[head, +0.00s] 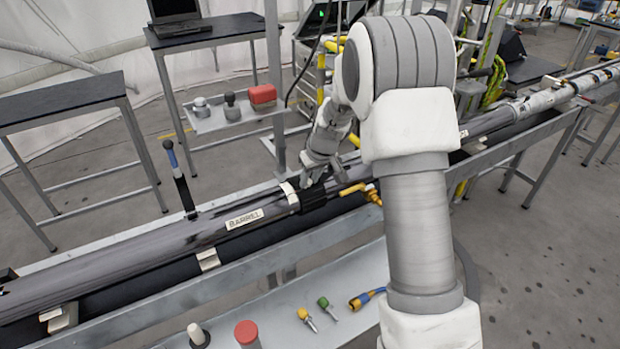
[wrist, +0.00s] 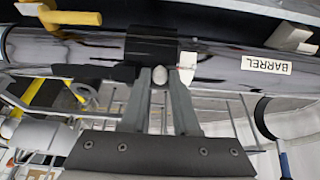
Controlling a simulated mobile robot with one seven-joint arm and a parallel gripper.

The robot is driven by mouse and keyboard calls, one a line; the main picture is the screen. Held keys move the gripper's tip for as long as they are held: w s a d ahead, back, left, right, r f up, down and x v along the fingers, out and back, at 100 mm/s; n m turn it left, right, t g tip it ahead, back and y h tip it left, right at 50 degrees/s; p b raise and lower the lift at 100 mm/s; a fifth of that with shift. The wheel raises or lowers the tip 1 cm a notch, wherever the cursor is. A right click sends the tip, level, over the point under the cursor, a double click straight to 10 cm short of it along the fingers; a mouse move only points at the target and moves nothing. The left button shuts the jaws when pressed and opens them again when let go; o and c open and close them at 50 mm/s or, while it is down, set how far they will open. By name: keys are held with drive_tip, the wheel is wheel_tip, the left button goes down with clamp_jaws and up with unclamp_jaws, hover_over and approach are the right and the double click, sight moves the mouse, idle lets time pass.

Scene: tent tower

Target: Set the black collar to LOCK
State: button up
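The black collar (wrist: 151,45) is a short dark sleeve around the long dark barrel tube (wrist: 225,68) in the wrist view. It also shows in the head view (head: 313,197), partly behind my gripper. A pale rounded knob (wrist: 160,75) stands at the collar's near edge. A small white tag with a red mark (wrist: 187,66) lies right of it; its lettering is unreadable, and no LOCK mark is legible. My gripper (wrist: 161,80) is at the collar, its two fingers apart on either side of the knob. I cannot tell whether they touch it. In the head view my gripper (head: 314,180) is above the collar.
A yellow handle (wrist: 72,17) sticks out left of the collar in the wrist view. A BARREL label (wrist: 266,65) is on the tube. A blue-tipped lever (head: 178,175) stands beside the tube. The front shelf holds a red-topped part (head: 247,332) and small connectors (head: 326,306).

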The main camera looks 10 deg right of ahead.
clamp_jaws()
idle(1.2)
